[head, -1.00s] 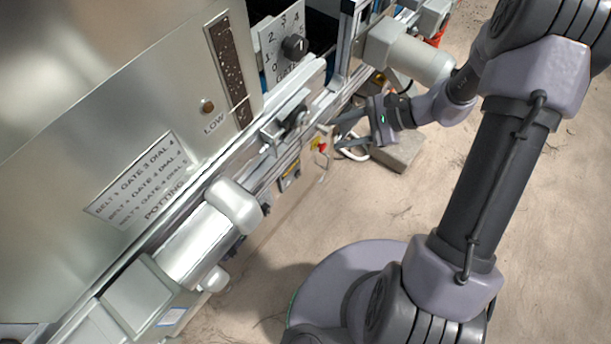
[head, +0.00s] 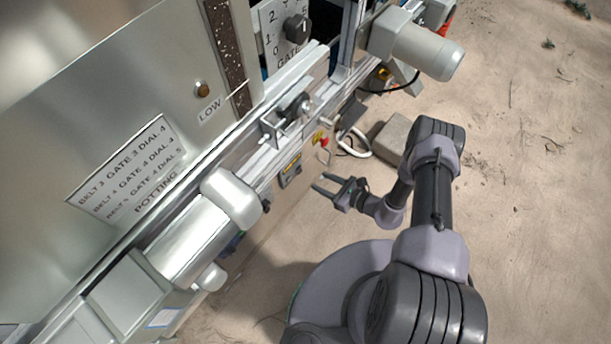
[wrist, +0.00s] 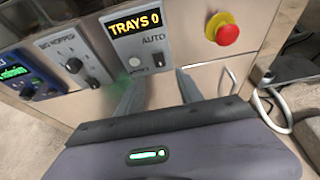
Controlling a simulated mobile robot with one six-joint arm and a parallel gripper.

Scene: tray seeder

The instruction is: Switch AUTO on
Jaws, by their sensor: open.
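The AUTO panel (wrist: 140,45) is a grey box with a lit "TRAYS 0" display, in the upper middle of the wrist view. Under the AUTO label are a small pale round part (wrist: 135,62) and a small switch (wrist: 158,60); the switch's position is too blurred to tell. The panel also shows small on the machine's side in the head view (head: 290,171). My gripper (wrist: 157,80) is open and empty, its two fingers pointing toward the panel's lower part. In the head view my gripper (head: 321,184) is apart from the machine, just right of the panel.
A red emergency button on a yellow base (wrist: 225,33) sits right of the panel. Sandy floor is free beside my arm.

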